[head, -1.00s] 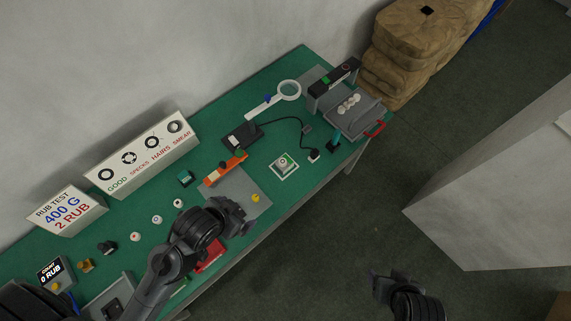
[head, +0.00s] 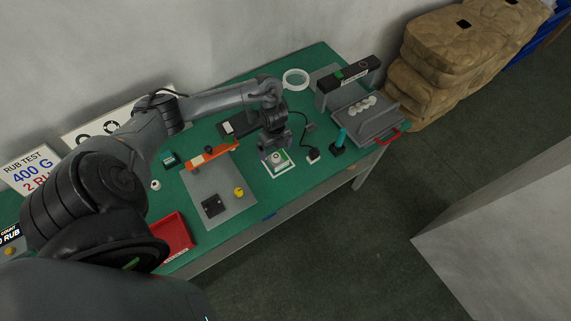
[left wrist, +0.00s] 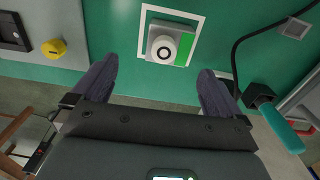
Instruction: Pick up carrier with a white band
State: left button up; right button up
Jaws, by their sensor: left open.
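A small block with a round white and grey top and a green patch (head: 281,158) sits inside a white square outline on the green table. It also shows in the left wrist view (left wrist: 169,46), near top centre. It appears to be the carrier, with a pale ring around its top; a white band is not clearly distinguishable. My left gripper (head: 276,146) is over the near side of this block. In the left wrist view its fingers (left wrist: 155,76) are spread wide and empty, with the block ahead between their lines. My right gripper is out of view.
A black cable with a small box (head: 313,155) lies right of the block, beside a teal-handled tool (head: 340,140). A yellow knob (head: 239,192) stands on a grey mat (head: 222,183) to the left.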

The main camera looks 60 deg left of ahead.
aim_at(278, 159)
pick_arm(q)
jog(key=shift+w+f, duration=0.2)
jog(key=shift+w, duration=0.25)
notch_tip(278, 159, down, 3)
jog(key=shift+f+b, duration=0.1)
jog(key=shift+b, duration=0.2)
jog(key=shift+w+a+f+b, duration=0.1)
jog(key=shift+f+b, duration=0.1)
jog(key=shift+f, duration=1.5)
jog(key=shift+a+f+b, duration=0.1)
jog(key=shift+f+b, duration=0.1)
jog(key=shift+f, duration=1.45)
jog(key=c, duration=1)
jog(key=shift+r, duration=0.1)
jog(key=shift+c, duration=0.2)
